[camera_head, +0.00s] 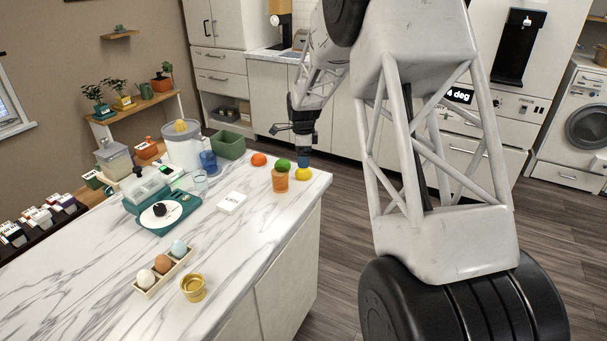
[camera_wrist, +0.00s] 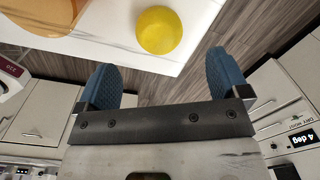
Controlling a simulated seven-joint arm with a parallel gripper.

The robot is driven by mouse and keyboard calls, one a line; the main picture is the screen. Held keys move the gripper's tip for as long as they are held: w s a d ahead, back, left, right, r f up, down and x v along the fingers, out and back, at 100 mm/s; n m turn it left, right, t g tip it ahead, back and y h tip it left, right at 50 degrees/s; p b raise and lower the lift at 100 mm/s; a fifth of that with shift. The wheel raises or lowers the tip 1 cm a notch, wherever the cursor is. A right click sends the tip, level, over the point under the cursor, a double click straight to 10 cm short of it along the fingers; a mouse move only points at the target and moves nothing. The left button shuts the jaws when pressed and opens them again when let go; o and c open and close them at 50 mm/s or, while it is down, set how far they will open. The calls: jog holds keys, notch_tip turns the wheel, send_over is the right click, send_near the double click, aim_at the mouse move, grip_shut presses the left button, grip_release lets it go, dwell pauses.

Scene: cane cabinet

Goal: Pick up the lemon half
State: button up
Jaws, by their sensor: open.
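The yellow lemon half (camera_head: 303,174) rests on the marble counter near its far right corner. It also shows in the wrist view (camera_wrist: 159,30), near the counter's edge, with its rounded side visible. My gripper (camera_head: 304,160) is just above and behind it in the head view. In the wrist view my gripper (camera_wrist: 166,75) has its two blue fingers spread wide and nothing between them. The lemon half lies beyond the fingertips, roughly in line with the gap.
An orange cup (camera_head: 280,182) with a green lime (camera_head: 282,163) on top stands just left of the lemon half. An orange fruit (camera_head: 259,159) and a green bin (camera_head: 228,145) are farther left. A white card (camera_head: 232,202) lies nearer. Floor shows beyond the counter edge.

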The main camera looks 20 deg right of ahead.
aim_at(304, 170)
jog(key=shift+f, duration=0.8)
jog(key=shift+d+f, duration=0.1)
jog(key=shift+f, duration=2.5)
jog(key=c, duration=1.1)
jog(key=shift+r, duration=0.2)
